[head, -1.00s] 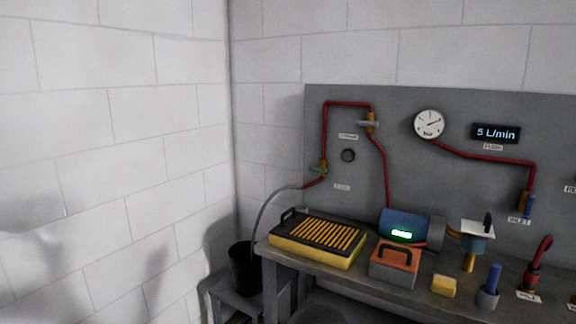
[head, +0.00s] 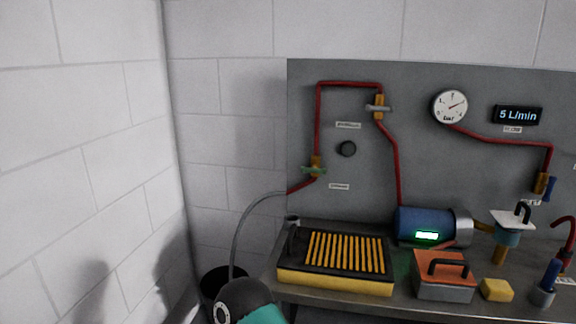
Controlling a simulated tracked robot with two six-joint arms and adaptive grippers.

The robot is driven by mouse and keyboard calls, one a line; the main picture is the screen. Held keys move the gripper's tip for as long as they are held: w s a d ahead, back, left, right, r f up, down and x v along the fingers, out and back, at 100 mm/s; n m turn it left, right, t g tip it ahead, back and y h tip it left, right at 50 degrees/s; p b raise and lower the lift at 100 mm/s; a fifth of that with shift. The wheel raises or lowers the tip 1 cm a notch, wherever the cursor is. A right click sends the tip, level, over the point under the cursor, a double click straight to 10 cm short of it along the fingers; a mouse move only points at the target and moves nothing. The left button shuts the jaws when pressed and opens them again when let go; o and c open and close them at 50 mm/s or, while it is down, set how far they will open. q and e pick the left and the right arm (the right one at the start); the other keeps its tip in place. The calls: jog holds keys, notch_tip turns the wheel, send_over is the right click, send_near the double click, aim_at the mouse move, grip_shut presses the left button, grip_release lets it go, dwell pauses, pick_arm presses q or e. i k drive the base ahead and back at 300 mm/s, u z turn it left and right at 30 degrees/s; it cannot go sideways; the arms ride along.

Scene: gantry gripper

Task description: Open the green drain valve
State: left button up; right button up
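The green drain valve (head: 314,171) is on the grey wall panel, at the lower left bend of the red pipe. Its green handle looks level, crosswise to the upright pipe above it. A small label (head: 339,186) is below right of it, too blurred to read. A grey hose (head: 241,232) runs from the pipe below the valve down to a black bucket (head: 212,281). Neither gripper shows. A dark round joint with a teal part, which looks like mine, is at the bottom edge, well below the valve.
A black-and-yellow slotted tray (head: 335,287) stands on the bench below the valve. A blue motor (head: 424,222), an orange-topped box (head: 444,268) and a yellow block (head: 496,289) are to its right. A white wall is close on the left. The panel around the valve is clear.

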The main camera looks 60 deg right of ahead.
aim_at(304, 169)
jog(key=z, duration=0.25)
jog(key=i, duration=0.25)
jog(key=u, duration=1.5)
jog(key=i, duration=0.2)
jog(key=z, duration=1.5)
jog(key=i, duration=0.55)
jog(key=z, duration=2.6)
jog(key=k, duration=0.4)
